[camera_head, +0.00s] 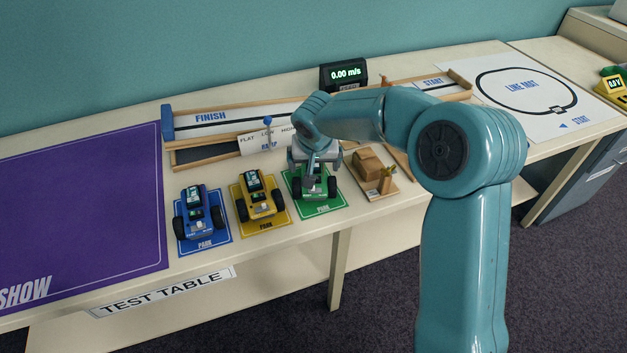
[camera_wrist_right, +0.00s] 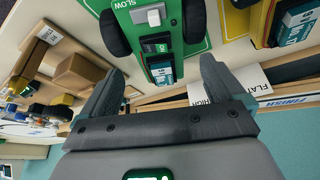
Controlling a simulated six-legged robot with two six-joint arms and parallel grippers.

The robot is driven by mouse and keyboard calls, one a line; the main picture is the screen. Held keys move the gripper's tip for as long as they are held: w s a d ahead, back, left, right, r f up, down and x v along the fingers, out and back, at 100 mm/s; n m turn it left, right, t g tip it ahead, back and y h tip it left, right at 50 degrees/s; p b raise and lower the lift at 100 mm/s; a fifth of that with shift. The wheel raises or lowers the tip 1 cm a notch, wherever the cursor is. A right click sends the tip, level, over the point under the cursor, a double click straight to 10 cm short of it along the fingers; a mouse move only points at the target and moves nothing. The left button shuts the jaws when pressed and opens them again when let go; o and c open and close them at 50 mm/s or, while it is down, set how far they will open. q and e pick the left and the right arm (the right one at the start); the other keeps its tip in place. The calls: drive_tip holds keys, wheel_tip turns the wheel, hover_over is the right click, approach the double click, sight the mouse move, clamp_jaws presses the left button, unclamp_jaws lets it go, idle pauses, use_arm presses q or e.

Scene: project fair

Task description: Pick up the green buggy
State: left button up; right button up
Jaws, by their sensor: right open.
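The green buggy (camera_head: 312,190) sits on its green PARK mat (camera_head: 330,206) on the table, partly hidden under my right gripper (camera_head: 314,170). In the right wrist view, the green buggy (camera_wrist_right: 168,40) shows its dark wheels, a white block and a label reading SLOW. My right gripper (camera_wrist_right: 161,70) is open there, with one finger on each side of the buggy's near end. I see no grip on it, and cannot tell whether the fingers touch it. My left gripper is in neither view.
A yellow buggy (camera_head: 260,198) and a blue buggy (camera_head: 198,213) stand on mats to the left. A wooden tray with a brown block (camera_head: 367,163) lies close on the right. Behind is the FINISH track (camera_head: 215,116) and a speed display (camera_head: 344,74).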

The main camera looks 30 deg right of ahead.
sight(314, 169)
drive_tip(key=x, duration=0.6)
drive_tip(key=shift+w+d+f, duration=0.2)
drive_tip(key=shift+w+f, duration=0.05)
drive_tip(key=shift+w, duration=0.05)
drive_tip(key=shift+s+r, duration=0.1)
drive_tip(key=c, duration=0.9)
